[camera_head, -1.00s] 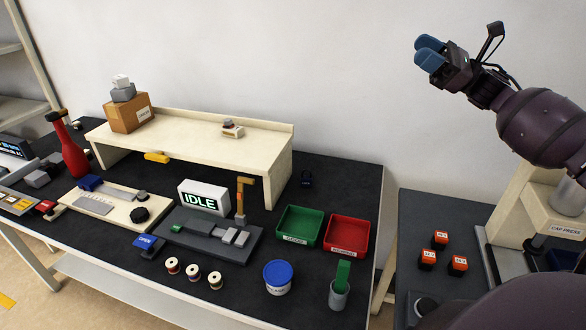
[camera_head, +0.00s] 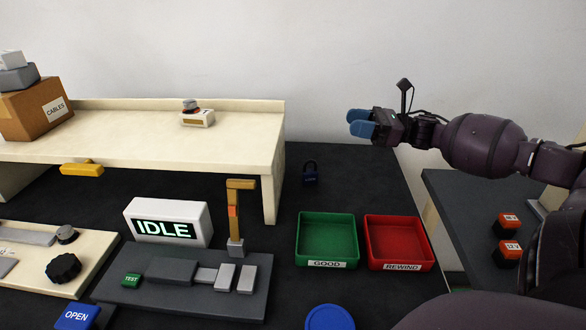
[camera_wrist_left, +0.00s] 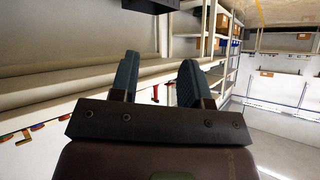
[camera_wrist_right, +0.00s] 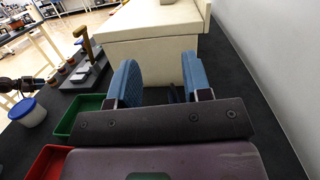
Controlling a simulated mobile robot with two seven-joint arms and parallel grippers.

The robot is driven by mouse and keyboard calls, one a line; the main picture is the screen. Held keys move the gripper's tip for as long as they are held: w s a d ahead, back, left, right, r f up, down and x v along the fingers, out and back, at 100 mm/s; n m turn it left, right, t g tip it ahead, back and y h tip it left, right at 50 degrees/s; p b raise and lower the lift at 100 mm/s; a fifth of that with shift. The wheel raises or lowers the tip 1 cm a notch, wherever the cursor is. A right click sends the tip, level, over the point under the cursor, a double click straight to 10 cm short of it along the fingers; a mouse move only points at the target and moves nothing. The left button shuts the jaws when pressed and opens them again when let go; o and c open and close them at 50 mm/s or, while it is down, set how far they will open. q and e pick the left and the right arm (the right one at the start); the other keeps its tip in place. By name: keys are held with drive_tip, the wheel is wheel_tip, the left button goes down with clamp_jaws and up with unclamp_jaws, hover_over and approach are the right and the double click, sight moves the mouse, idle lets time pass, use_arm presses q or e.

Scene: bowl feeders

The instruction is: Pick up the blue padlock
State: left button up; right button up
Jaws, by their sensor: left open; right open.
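The blue padlock (camera_head: 310,173) stands upright on the dark tabletop, behind the green bin and just right of the cream shelf's end. My right gripper (camera_head: 360,122) is raised up and to the right of the padlock in the head view, apart from it. In the right wrist view its blue fingers (camera_wrist_right: 163,82) are open and empty; a small dark shape between them may be the padlock, but I cannot tell.
A green bin (camera_head: 327,216) and a red bin (camera_head: 371,250) stand in front of the padlock. The cream shelf (camera_head: 270,150) stands to its left, with the back wall (camera_head: 330,60) behind. The tabletop right of the padlock (camera_head: 365,180) is clear.

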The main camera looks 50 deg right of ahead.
drive_tip(key=m+g+h+b, duration=0.1)
drive_tip(key=b, duration=0.3)
approach(306, 162)
drive_tip(key=w+a, duration=0.1)
drive_tip(key=w+a+f+b, duration=0.1)
drive_tip(key=w, duration=0.1)
drive_tip(key=shift+a, duration=0.3)
drive_tip(key=shift+w+a+r, duration=0.1)
drive_tip(key=shift+w+a, duration=0.15)
drive_tip(key=shift+w, duration=0.1)
drive_tip(key=shift+w+a, duration=0.15)
drive_tip(key=shift+w, duration=0.05)
drive_tip(key=b+x, duration=0.2)
drive_tip(key=x, duration=0.2)
drive_tip(key=shift+w+r, duration=0.1)
drive_tip(key=shift+w+a+r, duration=0.1)
drive_tip(key=shift+w+r, duration=0.05)
drive_tip(key=shift+w, duration=0.1)
use_arm(q)
drive_tip(key=shift+m, duration=0.4)
drive_tip(key=f, duration=0.5)
drive_tip(key=shift+d, duration=0.4)
use_arm(e)
drive_tip(key=shift+r, duration=0.1)
use_arm(q)
drive_tip(key=shift+s, duration=0.1)
use_arm(e)
clamp_jaws()
